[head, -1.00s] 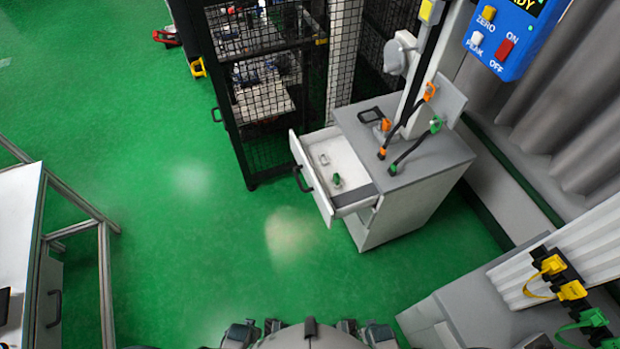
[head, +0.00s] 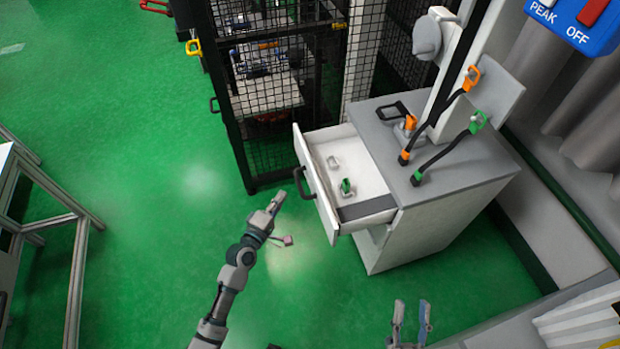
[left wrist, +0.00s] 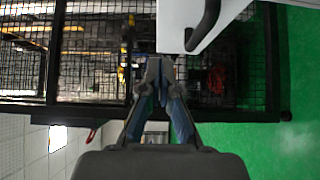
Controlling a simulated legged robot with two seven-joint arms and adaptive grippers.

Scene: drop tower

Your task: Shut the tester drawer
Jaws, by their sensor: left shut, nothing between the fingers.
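The tester drawer (head: 350,165) stands pulled open from the grey-topped cabinet (head: 425,225), with a black bar handle (head: 303,183) on its white front. Inside lie a small green-topped item (head: 346,188) and a small pale item (head: 333,162). My left gripper (head: 277,199) is shut and empty, in front of the drawer, left of and below its handle in the head view. In the left wrist view its closed fingers (left wrist: 160,72) point toward the drawer front (left wrist: 205,20) and handle (left wrist: 208,28), apart from them. My right gripper (head: 412,312) is open and empty at the bottom of the head view.
A black mesh cage (head: 265,90) stands left of and behind the cabinet. A bench frame (head: 50,210) is at the left. Green floor (head: 140,200) is clear between.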

